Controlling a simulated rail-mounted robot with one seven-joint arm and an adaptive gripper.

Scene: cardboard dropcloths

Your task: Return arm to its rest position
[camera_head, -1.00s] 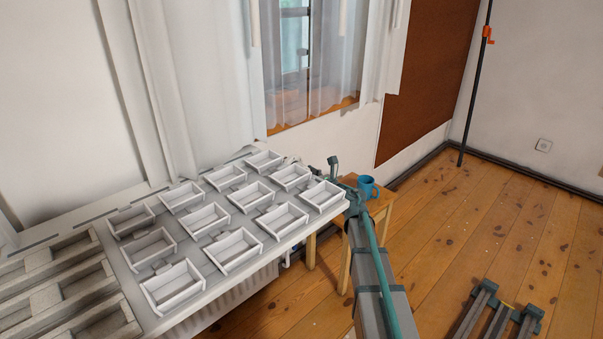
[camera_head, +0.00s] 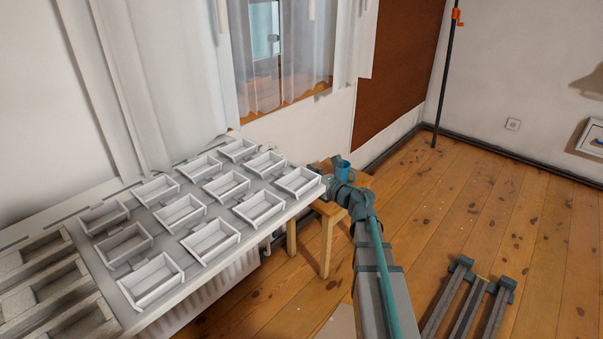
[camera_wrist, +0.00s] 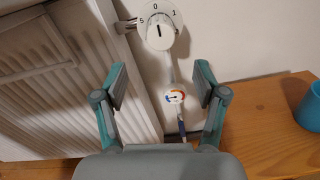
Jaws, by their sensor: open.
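My arm (camera_head: 368,240) reaches out past the right end of the white table, with its wrist bent. My gripper (camera_wrist: 160,85) is open in the wrist view, its two teal-and-grey fingers spread wide with nothing held between them. In the head view the gripper (camera_head: 326,166) is small and partly hidden by my wrist, near the table corner and above the wooden stool (camera_head: 326,240). A blue mug (camera_head: 346,172) stands on the stool beside my wrist. The mug also shows cut off at the right edge of the wrist view (camera_wrist: 311,106).
A white table with several open trays (camera_head: 262,206) lies left of my arm. Floor at right is open except for grey bars (camera_head: 468,300).

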